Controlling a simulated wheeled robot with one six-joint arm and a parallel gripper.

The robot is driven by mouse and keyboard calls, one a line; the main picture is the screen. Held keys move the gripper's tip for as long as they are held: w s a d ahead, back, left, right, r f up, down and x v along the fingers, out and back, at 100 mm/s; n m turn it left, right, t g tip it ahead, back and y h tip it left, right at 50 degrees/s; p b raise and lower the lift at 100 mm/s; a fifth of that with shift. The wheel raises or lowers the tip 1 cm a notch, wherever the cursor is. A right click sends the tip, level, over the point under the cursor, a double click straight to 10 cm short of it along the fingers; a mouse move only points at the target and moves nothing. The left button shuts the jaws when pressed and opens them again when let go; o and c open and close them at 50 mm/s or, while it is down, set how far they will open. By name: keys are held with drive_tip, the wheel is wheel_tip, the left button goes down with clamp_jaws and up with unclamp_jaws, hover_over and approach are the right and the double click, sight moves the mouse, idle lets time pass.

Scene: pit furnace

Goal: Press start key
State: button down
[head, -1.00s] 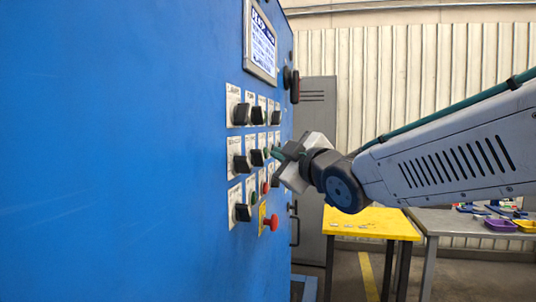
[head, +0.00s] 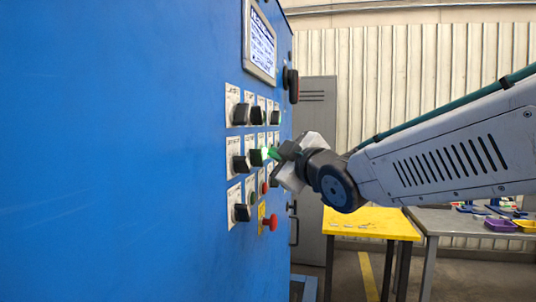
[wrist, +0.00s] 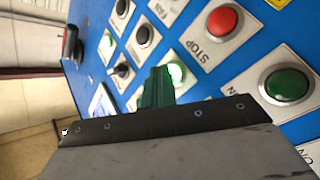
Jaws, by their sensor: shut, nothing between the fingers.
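A lit green button (wrist: 176,73) sits on the blue control panel (head: 120,150), beside a red button (wrist: 222,22) marked STOP. In the head view the green button (head: 265,154) glows at the fingertips. My gripper (head: 273,153) is shut and empty, pointed at the panel. In the wrist view its green fingers (wrist: 157,82) overlap the lit button's edge. The fingertips are at or very near the button; I cannot tell if they touch. The lit button's own label is hidden behind the fingers.
Black selector knobs (head: 240,163) stick out from the panel around the gripper. A red mushroom button (head: 271,222) on a yellow plate is below. Another green button (wrist: 286,85) is nearby. A display (head: 260,42) is above. A yellow table (head: 370,222) stands behind.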

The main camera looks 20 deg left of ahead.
drive_tip(key=shift+d, duration=0.85)
drive_tip(key=d, duration=0.5)
drive_tip(key=shift+w, duration=0.15)
idle(0.5)
drive_tip(key=s+d+f+m+g+h, duration=0.2)
drive_tip(key=d+f+m+h, duration=0.35)
drive_tip(key=d+f, duration=0.35)
drive_tip(key=s+d+f+m+g+h, duration=0.25)
drive_tip(key=d+f+m+h, duration=0.3)
drive_tip(key=d+f, duration=0.35)
drive_tip(key=s+d+f+m+g+h, duration=0.1)
drive_tip(key=s+d+f+m+g, duration=0.2)
drive_tip(key=s+d, duration=0.6)
drive_tip(key=s+d+f+m+g+h, duration=0.1)
drive_tip(key=s+d+f+m+g, duration=0.3)
drive_tip(key=s+d, duration=0.5)
drive_tip(key=s+m, duration=0.1)
drive_tip(key=s, duration=0.7)
drive_tip(key=shift+s+d+h, duration=0.15)
drive_tip(key=shift+d+h, duration=0.15)
drive_tip(key=shift+h, duration=0.1)
